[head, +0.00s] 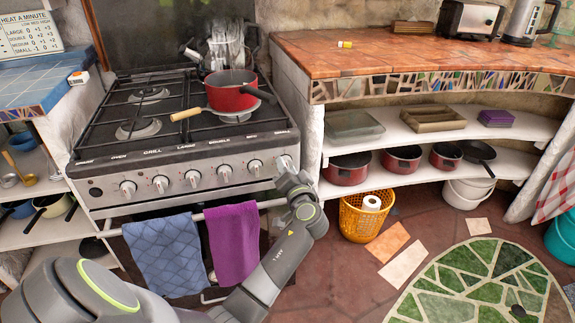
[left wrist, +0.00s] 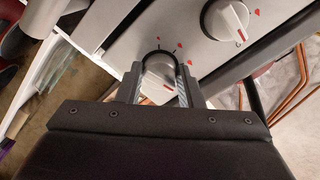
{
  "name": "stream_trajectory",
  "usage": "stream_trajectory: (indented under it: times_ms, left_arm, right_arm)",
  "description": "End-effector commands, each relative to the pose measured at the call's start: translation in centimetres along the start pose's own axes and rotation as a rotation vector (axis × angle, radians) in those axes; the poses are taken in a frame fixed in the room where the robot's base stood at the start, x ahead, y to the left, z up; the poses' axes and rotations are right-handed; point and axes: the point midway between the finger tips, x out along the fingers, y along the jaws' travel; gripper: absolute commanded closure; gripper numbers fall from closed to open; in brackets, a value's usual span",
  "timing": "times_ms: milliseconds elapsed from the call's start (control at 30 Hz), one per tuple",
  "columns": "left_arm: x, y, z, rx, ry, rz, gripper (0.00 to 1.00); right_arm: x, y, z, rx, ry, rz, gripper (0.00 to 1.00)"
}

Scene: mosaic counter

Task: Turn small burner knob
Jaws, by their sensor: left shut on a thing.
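The stove's front panel (head: 105,192) carries a row of white and silver knobs under printed labels. The small burner knob (left wrist: 160,72) is the rightmost one and sits between the two fingers of my left gripper (left wrist: 160,88) in the left wrist view. The fingers are shut on it, one on each side. In the head view my left gripper (head: 287,172) reaches the right end of the panel and covers most of that knob. The neighbouring knob (head: 255,168) stands free just to the left; a free knob (left wrist: 224,18) also shows in the wrist view. My right gripper is not in view.
A red pan (head: 231,92) stands on a right-hand burner, its wooden handle pointing left. Blue (head: 168,254) and purple (head: 233,240) towels hang on the front rail below the knobs. The right shelf unit's white side wall (head: 312,140) stands close beside my gripper.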

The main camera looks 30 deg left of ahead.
Motion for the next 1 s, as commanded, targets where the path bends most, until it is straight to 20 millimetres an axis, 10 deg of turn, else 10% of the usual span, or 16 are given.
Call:
stream_trajectory:
  times_ms: [967,1000]
  left_arm:
    - [0.0,-0.1,-0.2,0.238,0.004,-0.001,0.89]
    - [0.0,-0.1,-0.2,0.238,0.004,-0.001,0.65]
  right_arm:
    - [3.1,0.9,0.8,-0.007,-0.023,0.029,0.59]
    - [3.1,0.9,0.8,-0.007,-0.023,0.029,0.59]
